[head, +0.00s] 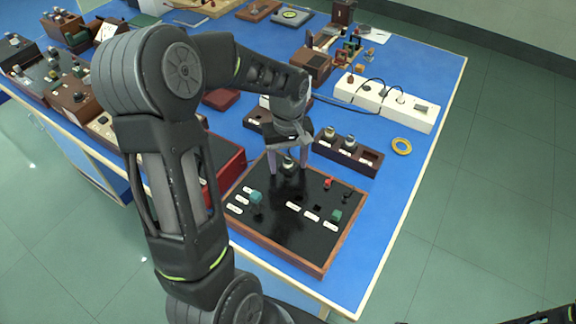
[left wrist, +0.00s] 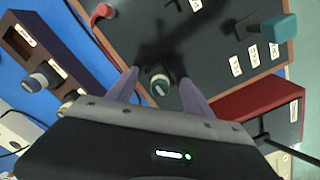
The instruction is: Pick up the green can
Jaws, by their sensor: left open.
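A small dark can with a pale, greenish top (head: 288,164) stands at the far edge of a black panel in a wooden frame (head: 262,226). It also shows in the left wrist view (left wrist: 159,86). Its colour is hard to make out, so I cannot be sure that it is the green can. My left gripper (head: 288,171) is open, pointing down, with one finger on each side of this can. In the left wrist view the fingers (left wrist: 158,78) stand apart, with gaps to the can. My right gripper is not in view.
A dark wooden rack (head: 318,152) beside the panel holds two similar cans (head: 330,132). The panel bears a teal block (head: 256,197), a green knob (head: 336,215) and a red knob (head: 328,182).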

